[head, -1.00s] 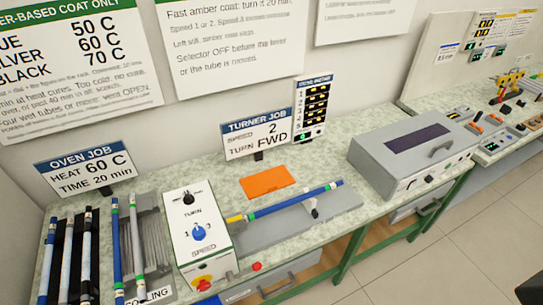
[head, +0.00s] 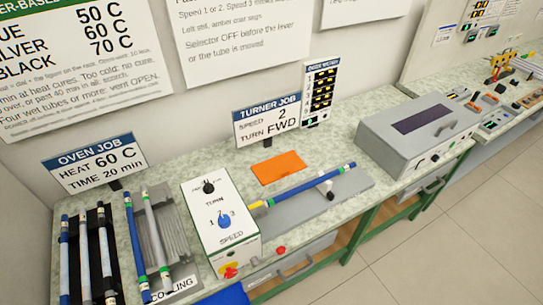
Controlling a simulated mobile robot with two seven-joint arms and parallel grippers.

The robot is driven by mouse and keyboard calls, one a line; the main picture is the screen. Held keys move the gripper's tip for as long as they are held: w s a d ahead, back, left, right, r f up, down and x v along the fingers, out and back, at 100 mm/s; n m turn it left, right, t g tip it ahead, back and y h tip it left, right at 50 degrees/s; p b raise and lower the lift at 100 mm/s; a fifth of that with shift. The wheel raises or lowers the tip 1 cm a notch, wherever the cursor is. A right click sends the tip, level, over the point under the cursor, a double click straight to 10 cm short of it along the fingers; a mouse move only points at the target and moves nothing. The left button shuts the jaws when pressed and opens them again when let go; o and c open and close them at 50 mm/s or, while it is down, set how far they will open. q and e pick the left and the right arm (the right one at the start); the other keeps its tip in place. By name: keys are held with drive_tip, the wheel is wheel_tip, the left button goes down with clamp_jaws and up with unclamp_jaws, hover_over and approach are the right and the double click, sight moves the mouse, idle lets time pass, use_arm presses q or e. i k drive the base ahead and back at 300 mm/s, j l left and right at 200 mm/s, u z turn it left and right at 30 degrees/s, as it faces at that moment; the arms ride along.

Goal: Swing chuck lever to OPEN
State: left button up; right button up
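The turner (head: 220,218) is a white and green box on the bench with a black selector knob (head: 208,187) and a blue speed knob (head: 225,220). A blue tube (head: 300,185) with green and white bands runs from the yellow chuck end (head: 256,206) on its right side and rests across a support (head: 328,190). A red knob (head: 281,250) shows at the bench's front edge beside the box; I cannot tell if it is the chuck lever's end. No OPEN marking is readable. Neither of my grippers is in view.
Racks of tubes (head: 88,260) and a COOLING rack (head: 165,230) stand at left. An orange mat (head: 279,168) lies behind the tube. A grey oven-like box (head: 415,135) stands at right. A TURNER JOB sign (head: 266,122) reads speed 2, FWD. Open floor (head: 440,240) lies in front.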

sight(281, 250)
drive_tip(key=l+u, duration=0.5)
drive_tip(key=l, duration=0.15)
drive_tip(key=l+u, duration=0.45)
drive_tip(key=l, duration=0.15)
